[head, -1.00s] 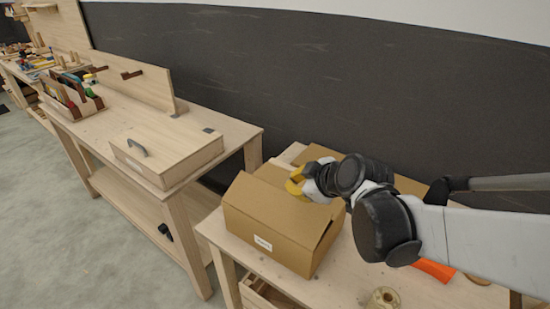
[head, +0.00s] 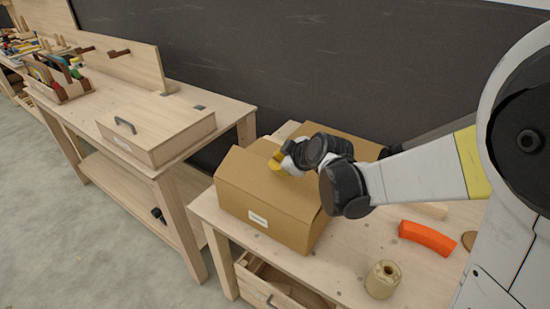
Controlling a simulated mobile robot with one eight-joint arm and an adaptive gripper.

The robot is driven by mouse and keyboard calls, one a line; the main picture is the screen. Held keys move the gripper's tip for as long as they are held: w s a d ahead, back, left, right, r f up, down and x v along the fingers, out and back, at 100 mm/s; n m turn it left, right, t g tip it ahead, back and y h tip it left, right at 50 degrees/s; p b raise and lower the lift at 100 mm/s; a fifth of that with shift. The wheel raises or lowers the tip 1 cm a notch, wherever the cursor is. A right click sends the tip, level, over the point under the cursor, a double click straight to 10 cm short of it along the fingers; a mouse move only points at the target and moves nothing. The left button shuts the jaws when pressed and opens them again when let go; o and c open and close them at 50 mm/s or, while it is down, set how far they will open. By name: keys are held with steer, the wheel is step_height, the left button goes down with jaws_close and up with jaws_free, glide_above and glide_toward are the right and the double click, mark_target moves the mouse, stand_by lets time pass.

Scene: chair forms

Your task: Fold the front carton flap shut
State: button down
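A brown cardboard carton (head: 292,233) with a white label stands on the near bench. A broad flap (head: 262,184) slopes over its top on the label side. Another cardboard flap (head: 357,147) stands up at the back right, partly hidden behind my arm. My gripper (head: 277,164), with yellow fingertips, is at the far upper edge of the broad flap. It seems close to or touching the cardboard; contact is unclear. The fingers are small and partly hidden by the wrist, so I cannot tell their opening.
On the near bench (head: 335,268), an orange curved piece (head: 428,238) and a tan spool (head: 383,279) lie right of the carton. A wooden box with a handle (head: 157,132) and a tool caddy (head: 58,80) stand on the left bench. A dark wall is behind.

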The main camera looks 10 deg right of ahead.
stand_by(0.3)
steer(key=shift+w+d+f+g, duration=0.2)
steer(key=shift+f+g, duration=0.1)
steer(key=shift+w+d+f+m, duration=0.1)
steer(key=shift+f+m, duration=0.15)
steer(key=shift+m, duration=0.05)
steer(key=shift+w+f+y, duration=0.1)
steer(key=shift+y, duration=0.2)
steer(key=shift+w+d+f+m+g+y+b, duration=0.25)
steer(key=shift+f+g+b, duration=0.15)
steer(key=shift+f, duration=0.25)
steer(key=shift+w+d+f+m+g+y+b, duration=0.1)
steer(key=shift+f+m+g+y+b, duration=0.2)
steer(key=shift+f, duration=0.35)
steer(key=shift+w+d+f+m+g+y+b, duration=0.1)
steer(key=shift+w+d+f+g+y+b, duration=0.1)
steer(key=shift+f+g+b, duration=0.35)
steer(key=shift+f, duration=0.15)
